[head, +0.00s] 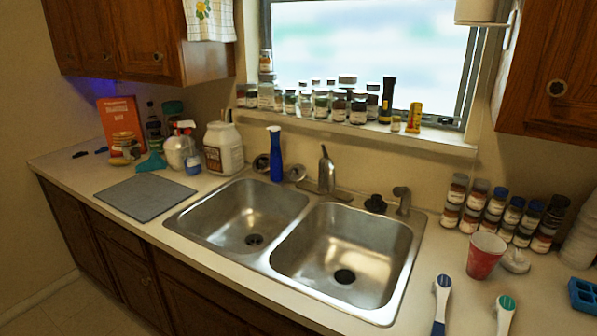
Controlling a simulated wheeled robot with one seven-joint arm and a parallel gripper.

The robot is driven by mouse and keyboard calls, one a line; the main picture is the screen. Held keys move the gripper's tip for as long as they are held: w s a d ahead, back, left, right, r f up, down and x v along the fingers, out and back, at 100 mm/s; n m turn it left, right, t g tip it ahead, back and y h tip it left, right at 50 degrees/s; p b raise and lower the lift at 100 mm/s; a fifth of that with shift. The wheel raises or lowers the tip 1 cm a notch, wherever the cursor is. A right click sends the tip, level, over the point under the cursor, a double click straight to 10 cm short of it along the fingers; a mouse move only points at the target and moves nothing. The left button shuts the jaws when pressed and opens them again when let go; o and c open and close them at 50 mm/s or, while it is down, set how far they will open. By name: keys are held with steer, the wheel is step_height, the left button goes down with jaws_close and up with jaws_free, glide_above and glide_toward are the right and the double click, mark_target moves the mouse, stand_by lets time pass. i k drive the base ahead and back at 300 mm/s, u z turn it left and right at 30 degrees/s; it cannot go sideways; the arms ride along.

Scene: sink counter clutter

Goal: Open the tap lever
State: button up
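The metal tap (327,174) stands behind the double sink, near the divider between its two basins. A narrow upright part, which looks like the tap lever (324,153), rises from its top; how far it is turned or lifted is too small to tell. No running water shows. The left basin (243,213) and right basin (345,255) look empty. My gripper is not in this view.
A blue bottle (276,155) stands left of the tap. A black stopper-like item (375,203) and a short metal fixture (402,199) are right of it. A red cup (485,255) and spice jars (475,205) crowd the right counter. Jars line the sill (370,136).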

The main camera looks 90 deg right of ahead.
mark_target(325, 153)
steer(key=u, duration=0.05)
steer(key=i, duration=0.6)
steer(key=z, duration=3.55)
steer(key=i, duration=0.5)
steer(key=z, duration=0.1)
steer(key=k, duration=1)
steer(key=u, duration=1.25)
steer(key=i, duration=0.65)
